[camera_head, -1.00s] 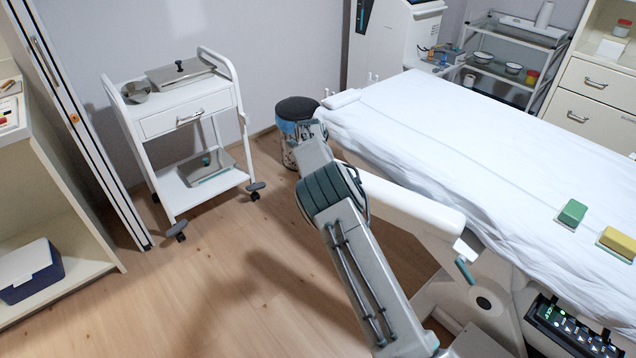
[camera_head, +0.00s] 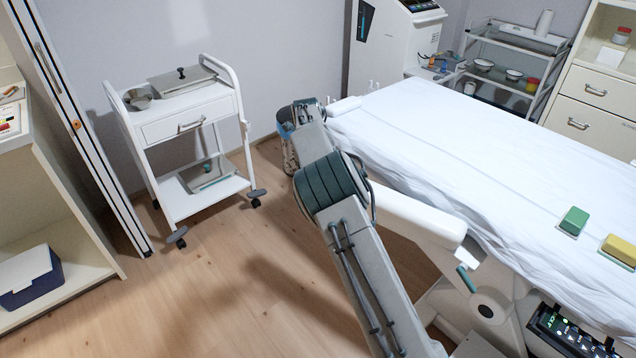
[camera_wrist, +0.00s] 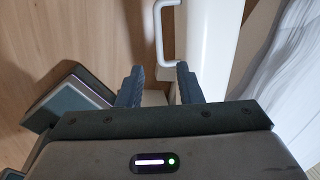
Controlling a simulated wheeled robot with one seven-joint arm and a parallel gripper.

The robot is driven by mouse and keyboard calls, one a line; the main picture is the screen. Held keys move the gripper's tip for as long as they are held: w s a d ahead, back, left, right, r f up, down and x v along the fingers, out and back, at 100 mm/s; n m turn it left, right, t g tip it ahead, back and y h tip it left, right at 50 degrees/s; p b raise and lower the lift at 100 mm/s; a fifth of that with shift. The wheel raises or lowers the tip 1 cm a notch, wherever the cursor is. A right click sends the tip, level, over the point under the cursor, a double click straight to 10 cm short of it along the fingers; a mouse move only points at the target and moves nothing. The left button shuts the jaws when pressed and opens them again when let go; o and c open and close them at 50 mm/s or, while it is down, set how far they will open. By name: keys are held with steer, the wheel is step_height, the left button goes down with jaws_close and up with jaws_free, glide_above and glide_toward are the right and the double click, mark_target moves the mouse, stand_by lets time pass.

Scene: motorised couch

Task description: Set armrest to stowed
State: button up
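The couch (camera_head: 480,140) is draped in a white sheet. A white padded bar, seemingly the armrest (camera_head: 415,215), runs along its near side, below the sheet's level. A teal lever (camera_head: 467,279) sits below the bar's near end. In the wrist view a white bar (camera_wrist: 208,45), which looks like the same armrest, has a white U-shaped handle (camera_wrist: 166,35) on its left side. My gripper (camera_wrist: 159,80) is open, its two dark fingers apart with nothing gripped between them. The handle is beyond the fingertips. In the head view my arm hides my gripper.
A lit control panel (camera_head: 568,335) is on the couch's near side. Green (camera_head: 573,221) and yellow (camera_head: 620,248) blocks lie on the sheet. A white trolley (camera_head: 188,130) stands at left. My arm partly hides a bin (camera_head: 288,150).

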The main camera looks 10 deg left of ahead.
steer(key=r, duration=0.4)
steer(key=shift+s+a+r, duration=0.2)
steer(key=shift+s+r, duration=0.2)
